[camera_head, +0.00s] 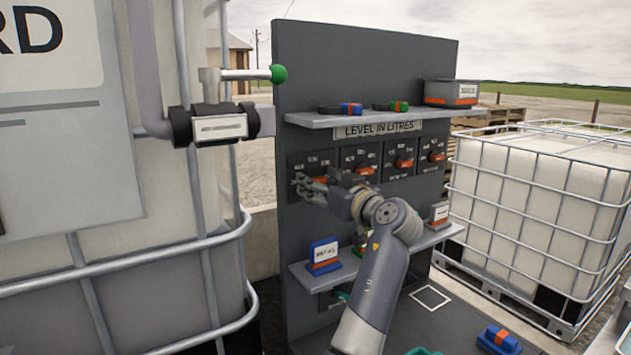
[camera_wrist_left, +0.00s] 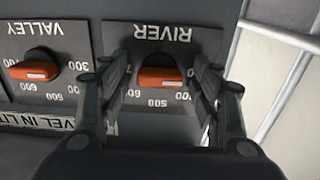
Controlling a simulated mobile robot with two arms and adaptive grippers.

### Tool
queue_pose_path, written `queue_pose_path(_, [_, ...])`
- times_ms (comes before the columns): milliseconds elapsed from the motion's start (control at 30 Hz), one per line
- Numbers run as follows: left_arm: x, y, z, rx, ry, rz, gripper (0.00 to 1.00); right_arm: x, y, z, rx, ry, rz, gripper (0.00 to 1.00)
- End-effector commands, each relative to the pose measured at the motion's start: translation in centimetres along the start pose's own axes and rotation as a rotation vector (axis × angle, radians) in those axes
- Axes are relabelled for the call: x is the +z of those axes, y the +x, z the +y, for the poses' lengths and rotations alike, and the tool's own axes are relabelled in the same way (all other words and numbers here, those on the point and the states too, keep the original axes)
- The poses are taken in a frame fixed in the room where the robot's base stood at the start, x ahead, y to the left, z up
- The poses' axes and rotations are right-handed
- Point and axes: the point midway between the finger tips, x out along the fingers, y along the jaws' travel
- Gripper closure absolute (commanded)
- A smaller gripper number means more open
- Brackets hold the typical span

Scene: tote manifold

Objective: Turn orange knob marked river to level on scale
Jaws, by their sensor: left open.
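The orange knob marked river (camera_wrist_left: 158,77) sits on a dark dial plate with "RIVER" printed on it, upside down in the left wrist view. Numbers such as 500 and 600 stand around it. In the head view this knob (camera_head: 319,180) is the leftmost in a row on the grey panel. My left gripper (camera_wrist_left: 160,70) is open, with one finger on each side of the knob. Its fingers also show at the leftmost dial in the head view (camera_head: 312,188). I cannot tell whether they touch the knob. The pointer's exact setting is unclear.
The orange valley knob (camera_wrist_left: 35,71) is beside it in the left wrist view. Above the dials is a shelf (camera_head: 330,119) with several small items. Caged white totes flank the panel.

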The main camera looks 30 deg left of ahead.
Motion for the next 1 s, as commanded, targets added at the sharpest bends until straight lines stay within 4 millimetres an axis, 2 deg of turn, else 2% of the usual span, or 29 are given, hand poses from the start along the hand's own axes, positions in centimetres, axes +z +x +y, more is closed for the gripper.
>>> queue_pose_path(167, [0.02, -0.01, 0.01, 0.0, 0.0, 0.0, 0.42, 0.64, -0.02, 0.01, 0.0, 0.0, -0.009, 0.68])
queue_pose_path(300, [0.01, 0.0, 0.01, 0.0, 0.0, 0.0, 0.73, 0.71, -0.02, 0.18, 0.002, -0.001, -0.01, 0.68])
queue_pose_path(367, [0.02, 0.01, 0.0, 0.0, 0.0, 0.0, 0.86, 0.69, -0.02, 0.19, 0.002, -0.001, -0.01, 0.68])
queue_pose_path(733, [-0.03, 0.05, 0.0, 0.001, 0.031, 0.0, 0.86, 0.35, -0.06, 0.08, 0.001, -0.005, -0.004, 0.68])
queue_pose_path(1000, [-0.12, 0.07, -0.01, 0.0, 0.184, 0.001, 0.86, 0.1, -0.29, -0.06, -0.001, -0.005, 0.0, 0.68])
